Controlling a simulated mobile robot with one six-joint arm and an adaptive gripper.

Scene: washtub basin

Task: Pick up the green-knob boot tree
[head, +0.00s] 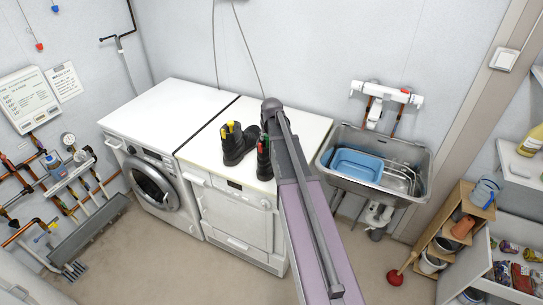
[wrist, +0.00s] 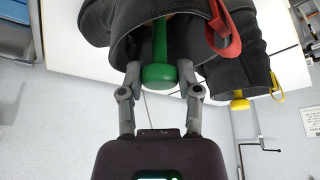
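The green-knob boot tree (wrist: 158,76) stands in the opening of a black boot (wrist: 125,45) in the wrist view. Its round green knob points towards my gripper, with a green stem running into the boot. My gripper (wrist: 162,70) is open, with one finger on each side of the knob and a visible gap on both sides. In the head view my arm hides the gripper and much of this boot (head: 263,168). A red loop (wrist: 222,35) hangs at the boot's rim, close to the right finger.
A second black boot (head: 233,154) with yellow parts stands just left, on the white machine top (head: 205,150). A washing machine (head: 152,185) stands further left. A sink (head: 420,165) with a blue basin (head: 357,164) is to the right. The left machine top is clear.

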